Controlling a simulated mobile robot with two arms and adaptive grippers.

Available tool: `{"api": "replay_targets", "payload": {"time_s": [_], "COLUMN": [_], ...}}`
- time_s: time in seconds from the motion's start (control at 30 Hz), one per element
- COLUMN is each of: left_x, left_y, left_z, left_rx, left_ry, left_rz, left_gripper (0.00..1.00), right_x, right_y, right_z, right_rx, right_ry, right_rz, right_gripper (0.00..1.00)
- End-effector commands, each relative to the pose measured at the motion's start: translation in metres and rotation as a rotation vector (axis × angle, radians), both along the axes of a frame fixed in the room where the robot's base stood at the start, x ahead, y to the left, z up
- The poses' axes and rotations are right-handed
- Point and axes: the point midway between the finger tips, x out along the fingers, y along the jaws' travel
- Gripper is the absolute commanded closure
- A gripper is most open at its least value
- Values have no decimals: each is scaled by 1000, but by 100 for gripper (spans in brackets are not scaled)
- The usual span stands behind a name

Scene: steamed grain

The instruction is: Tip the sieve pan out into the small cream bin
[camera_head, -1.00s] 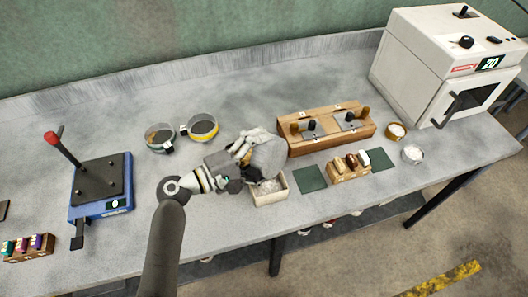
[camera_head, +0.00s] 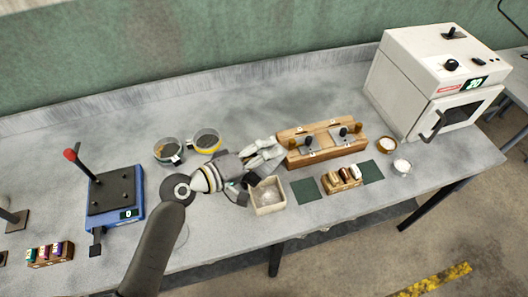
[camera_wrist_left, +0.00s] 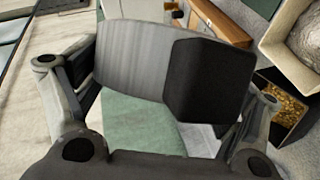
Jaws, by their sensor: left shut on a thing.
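My left gripper (camera_head: 262,153) is just left of the wooden block, above and behind the small cream bin (camera_head: 267,195). In the left wrist view it is shut on the sieve pan (camera_wrist_left: 135,55), whose grey curved wall and black grip block (camera_wrist_left: 208,80) lie between the fingers. In the head view the pan is mostly hidden by the hand, so its tilt and contents cannot be told. The bin stands upright with pale material on its floor. My right gripper is not in view.
Two more pans (camera_head: 168,151) (camera_head: 207,140) stand behind the arm. A blue scale (camera_head: 137,190) is at left, a wooden block with knobs (camera_head: 320,152) right of the hand. Green mats (camera_head: 306,190), small bowls (camera_head: 402,165) and a white oven (camera_head: 425,75) are further right.

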Motion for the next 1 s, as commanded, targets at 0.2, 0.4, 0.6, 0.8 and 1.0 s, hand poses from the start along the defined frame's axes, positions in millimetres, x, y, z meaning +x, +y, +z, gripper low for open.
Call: {"api": "replay_targets", "payload": {"time_s": [0.2,0.4,0.6,0.8,1.0], "left_x": [-1,0,0,0,-1], "left_y": [0,-1,-1,-1,-1], "left_z": [11,7,9,10,14], "left_rx": [163,338,466,525,684], "left_ry": [-115,-243,-332,-373,-486], "left_rz": [-2,-1,0,1,1], "left_gripper": [78,78,78,78,78], "right_x": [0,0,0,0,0], "right_y": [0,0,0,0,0], "right_z": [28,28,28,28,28], "right_rx": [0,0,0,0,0], "right_ry": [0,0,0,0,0], "right_rz": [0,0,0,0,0], "right_gripper": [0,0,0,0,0]}}
